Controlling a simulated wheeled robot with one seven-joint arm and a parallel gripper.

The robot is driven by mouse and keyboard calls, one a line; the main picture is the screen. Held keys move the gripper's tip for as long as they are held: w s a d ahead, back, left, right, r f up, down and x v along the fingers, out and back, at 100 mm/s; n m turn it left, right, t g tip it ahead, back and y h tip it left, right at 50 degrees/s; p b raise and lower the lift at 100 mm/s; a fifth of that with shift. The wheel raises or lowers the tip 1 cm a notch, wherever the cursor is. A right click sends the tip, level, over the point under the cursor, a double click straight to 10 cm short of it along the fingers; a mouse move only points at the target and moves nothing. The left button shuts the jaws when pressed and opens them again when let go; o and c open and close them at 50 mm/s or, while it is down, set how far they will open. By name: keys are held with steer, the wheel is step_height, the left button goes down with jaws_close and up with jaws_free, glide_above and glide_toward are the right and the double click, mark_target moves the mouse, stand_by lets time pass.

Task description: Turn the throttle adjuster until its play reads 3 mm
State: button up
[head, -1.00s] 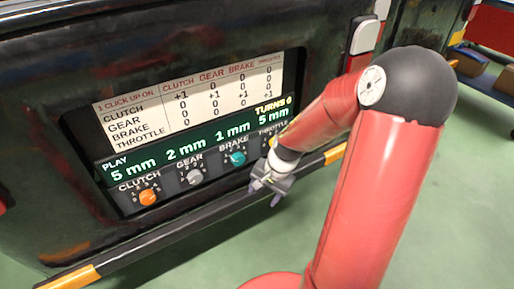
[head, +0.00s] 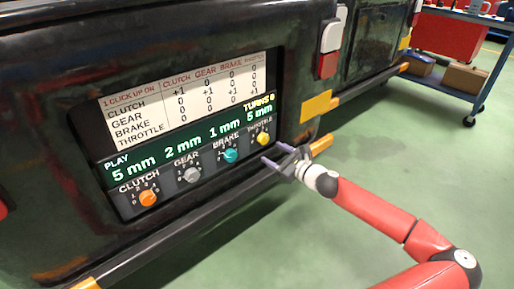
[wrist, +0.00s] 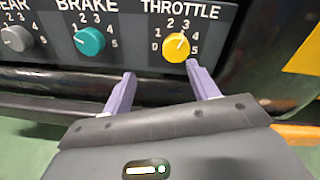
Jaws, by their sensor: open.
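The yellow throttle adjuster (head: 263,138) is a round knob at the right end of the panel's knob row. It also shows in the wrist view (wrist: 176,48), with a dial marked 0 to 5 and its white pointer toward the upper right, near 4. The green play display (head: 190,140) reads 5 mm above the throttle; the turns count in its corner is small and looks like 0. My gripper (head: 272,154) is open and empty, just below and right of the yellow knob. In the wrist view its purple fingers (wrist: 160,82) stand apart below the knob, apparently not touching it.
The orange clutch (head: 148,198), grey gear (head: 191,175) and teal brake (head: 231,155) knobs sit left of the throttle. A white click chart (head: 185,100) is above. A dark bumper rail (head: 190,222) runs below the panel. Green floor at right is open, with a blue cart (head: 480,70) behind.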

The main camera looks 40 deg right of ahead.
mark_target(265, 140)
steer(key=shift+m+t+h, duration=0.4)
steer(key=shift+m, duration=0.3)
steer(key=w, duration=0.2)
steer(key=w+d, duration=0.1)
steer(key=w, duration=0.3)
steer(key=shift+w+d+r, duration=0.2)
steer(key=shift+w+r, duration=0.15)
steer(key=c, duration=1)
